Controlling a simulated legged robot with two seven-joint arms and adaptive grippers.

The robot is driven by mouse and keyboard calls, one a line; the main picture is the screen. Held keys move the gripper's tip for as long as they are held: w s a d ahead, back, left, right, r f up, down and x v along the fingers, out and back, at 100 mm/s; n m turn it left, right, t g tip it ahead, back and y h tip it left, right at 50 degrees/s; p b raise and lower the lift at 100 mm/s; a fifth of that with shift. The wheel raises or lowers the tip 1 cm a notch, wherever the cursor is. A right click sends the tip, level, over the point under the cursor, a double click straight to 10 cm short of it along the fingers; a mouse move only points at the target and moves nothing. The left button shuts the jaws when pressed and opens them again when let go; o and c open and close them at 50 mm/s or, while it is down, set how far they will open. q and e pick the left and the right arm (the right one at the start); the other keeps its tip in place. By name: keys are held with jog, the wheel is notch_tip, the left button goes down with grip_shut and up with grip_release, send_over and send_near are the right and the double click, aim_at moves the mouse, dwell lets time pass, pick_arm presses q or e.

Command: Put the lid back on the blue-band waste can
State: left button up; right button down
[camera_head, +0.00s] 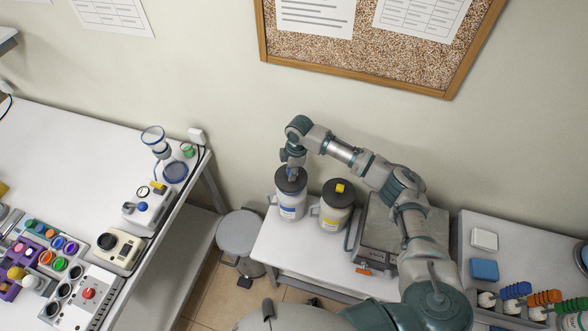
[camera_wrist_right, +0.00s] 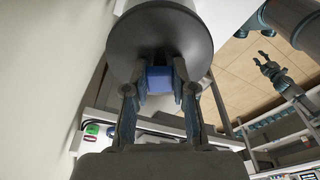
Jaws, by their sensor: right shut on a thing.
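The blue-band waste can (camera_head: 289,208), white with a blue label, stands upright on the small white table. Its dark round lid (camera_head: 292,184) is at the can's mouth; whether it is fully seated cannot be told. My right gripper (camera_head: 291,172) is above the lid. In the right wrist view, its fingers (camera_wrist_right: 159,88) are shut on the lid's blue knob (camera_wrist_right: 159,79), with the dark lid (camera_wrist_right: 160,38) just beyond them and a pale can wall partly behind it. My left gripper (camera_wrist_right: 264,62) shows small in that view, fingers apart and empty.
A yellow-band can (camera_head: 331,218) with a dark lid and yellow knob stands close to the right. A grey boxy device (camera_head: 378,247) is beyond it, under my right arm. A pinboard (camera_head: 357,70) hangs behind.

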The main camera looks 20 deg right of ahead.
jog(key=shift+w+a, duration=0.15)
jog(key=shift+a, duration=0.25)
jog(key=shift+d, duration=0.75)
pick_arm(q)
jog(key=shift+r+p, duration=0.45)
pick_arm(e)
jog(key=shift+a, duration=0.2)
pick_arm(q)
jog(key=shift+a, duration=0.1)
pick_arm(e)
jog(key=shift+a, duration=0.1)
pick_arm(q)
jog(key=shift+a+r, duration=0.1)
jog(key=shift+a, duration=0.15)
pick_arm(e)
jog(key=shift+a, duration=0.1)
pick_arm(q)
jog(key=shift+d+r, duration=0.1)
jog(key=shift+d, duration=0.1)
pick_arm(e)
jog(key=shift+d, duration=0.35)
pick_arm(q)
jog(key=shift+a+r+p, duration=0.1)
jog(key=shift+r+p, duration=0.35)
jog(key=shift+p, duration=0.25)
pick_arm(e)
jog(key=shift+a+r, duration=0.1)
jog(key=shift+a, duration=0.4)
jog(key=shift+d, duration=0.15)
